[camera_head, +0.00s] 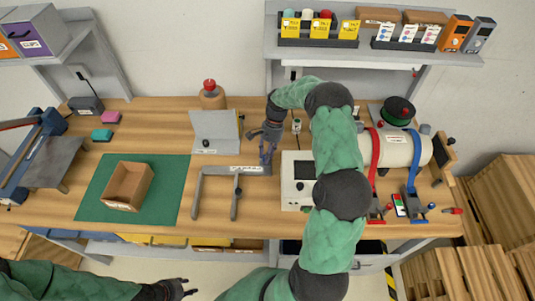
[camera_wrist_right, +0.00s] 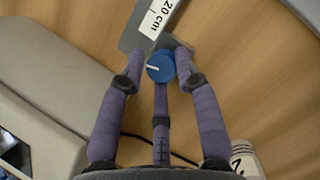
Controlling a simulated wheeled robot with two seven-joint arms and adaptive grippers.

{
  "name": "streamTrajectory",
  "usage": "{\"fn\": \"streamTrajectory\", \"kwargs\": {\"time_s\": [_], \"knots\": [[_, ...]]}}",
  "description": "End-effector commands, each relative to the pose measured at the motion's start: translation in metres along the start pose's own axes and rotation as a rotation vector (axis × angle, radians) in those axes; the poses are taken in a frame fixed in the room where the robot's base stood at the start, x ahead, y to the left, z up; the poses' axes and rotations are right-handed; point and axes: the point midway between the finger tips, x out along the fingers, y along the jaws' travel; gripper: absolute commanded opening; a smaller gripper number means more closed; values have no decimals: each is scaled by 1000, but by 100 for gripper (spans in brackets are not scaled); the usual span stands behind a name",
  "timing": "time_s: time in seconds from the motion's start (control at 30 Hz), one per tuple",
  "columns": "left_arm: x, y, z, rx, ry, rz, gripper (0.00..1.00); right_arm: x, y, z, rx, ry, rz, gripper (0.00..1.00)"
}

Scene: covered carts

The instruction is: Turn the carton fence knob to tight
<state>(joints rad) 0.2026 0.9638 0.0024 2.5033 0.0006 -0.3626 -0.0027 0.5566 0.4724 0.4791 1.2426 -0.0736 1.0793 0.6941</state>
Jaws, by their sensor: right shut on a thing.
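The carton fence (camera_head: 197,195) is a grey frame on the table, its labelled bar running to the right. In the right wrist view its end carries a "20 cm" label (camera_wrist_right: 160,17) and a round blue knob (camera_wrist_right: 160,67) with a white pointer line. The line points left in that view. My right gripper (camera_head: 267,155) reaches down at the bar's right end. Its purple fingers (camera_wrist_right: 162,75) are shut around the knob; they hide it in the head view. My left gripper (camera_head: 180,288) is open and empty, in front of the table's front edge.
An open carton (camera_head: 128,186) lies on a green mat (camera_head: 93,204) left of the fence. A white machine (camera_head: 297,168) stands right of the knob, close to my right arm. A grey stand (camera_head: 216,133) is behind the fence.

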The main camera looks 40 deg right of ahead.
Motion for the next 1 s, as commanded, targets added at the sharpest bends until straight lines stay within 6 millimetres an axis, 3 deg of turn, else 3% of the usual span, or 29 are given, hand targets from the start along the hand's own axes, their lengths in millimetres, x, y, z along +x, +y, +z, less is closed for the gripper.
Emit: {"fn": "streamTrajectory", "kwargs": {"time_s": [0.17,0.2,0.23,0.7,0.87,1.0], "knots": [[0,0,0,0,0,0,40,5,-2,6,-4,-17,4,0],[0,0,0,0,0,0,40,5,-2,6,-4,-16,4,44],[0,0,0,0,0,0,40,4,-2,6,-4,-16,4,52],[0,0,0,0,0,0,40,0,-1,2,-2,-4,-1,52],[0,0,0,0,0,0,40,-11,-2,2,-4,-6,-1,52],[0,0,0,0,0,0,40,-18,-2,-21,0,-7,-1,52]]}}
